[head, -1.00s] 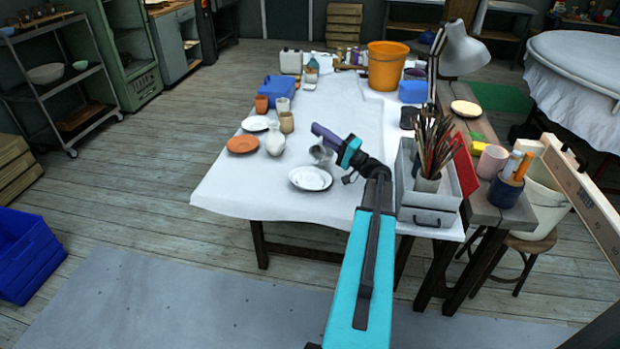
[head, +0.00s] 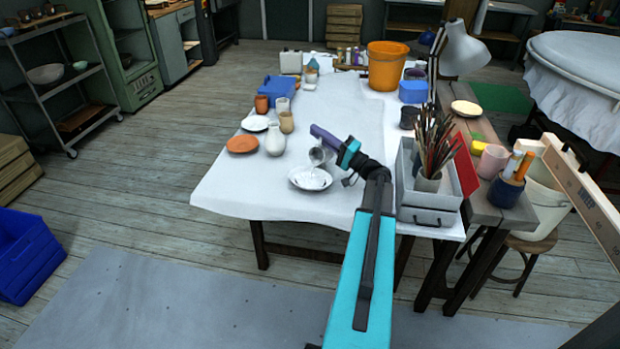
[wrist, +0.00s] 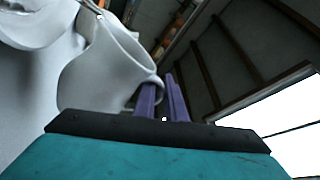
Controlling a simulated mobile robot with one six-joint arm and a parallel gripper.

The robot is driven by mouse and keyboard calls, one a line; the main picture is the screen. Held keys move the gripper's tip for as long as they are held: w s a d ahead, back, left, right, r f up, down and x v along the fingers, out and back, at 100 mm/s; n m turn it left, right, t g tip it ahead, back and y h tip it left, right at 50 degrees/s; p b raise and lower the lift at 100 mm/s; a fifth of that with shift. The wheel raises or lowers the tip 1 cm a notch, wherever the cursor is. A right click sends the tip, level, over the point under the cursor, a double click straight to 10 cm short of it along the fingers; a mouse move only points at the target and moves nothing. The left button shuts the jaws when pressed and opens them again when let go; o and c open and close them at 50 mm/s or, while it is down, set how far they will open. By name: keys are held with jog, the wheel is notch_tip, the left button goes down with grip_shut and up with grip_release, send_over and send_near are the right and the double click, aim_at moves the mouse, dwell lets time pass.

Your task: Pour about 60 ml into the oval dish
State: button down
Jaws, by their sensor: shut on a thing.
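My gripper (head: 325,136) is at the front middle of the white-covered table, with its purple fingers pointing left. It is shut on a pale grey jug (head: 321,156), which hangs tilted just under the fingers. The jug fills the upper left of the wrist view (wrist: 100,75), with the purple fingers (wrist: 170,98) at its edge. A white dish with a fluted rim (head: 310,180), likely the oval dish, stands on the table below the jug. The jug is close above the dish's far edge. I cannot make out any stream or the level inside either vessel.
A white vase (head: 275,141), an orange plate (head: 242,144) and several cups stand left of the dish. A grey toolbox (head: 428,213) with a brush pot (head: 428,181) stands close to my arm on the right. The table's front left is clear.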

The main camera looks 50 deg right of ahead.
jog(key=shift+a+n, duration=0.15)
jog(key=shift+n, duration=0.15)
jog(key=shift+d+r+m, duration=0.2)
jog(key=shift+m, duration=0.2)
jog(key=m, duration=0.1)
jog(key=d+m+h+p, duration=0.1)
jog(key=d+f+m+h, duration=0.1)
jog(key=m, duration=0.1)
jog(key=shift+w, duration=0.3)
jog(key=shift+w+d+r+m+g+h+p, duration=0.1)
jog(key=shift+d+m+g+h+p, duration=0.15)
jog(key=shift+m+p, duration=0.3)
jog(key=shift+w+d+m+g+h+p, duration=0.15)
jog(key=shift+d+m+p, duration=0.2)
jog(key=shift+m, duration=0.3)
jog(key=shift+d+f, duration=0.1)
jog(key=shift+f, duration=0.15)
jog(key=shift+d+m, duration=0.1)
jog(key=shift+m, duration=0.3)
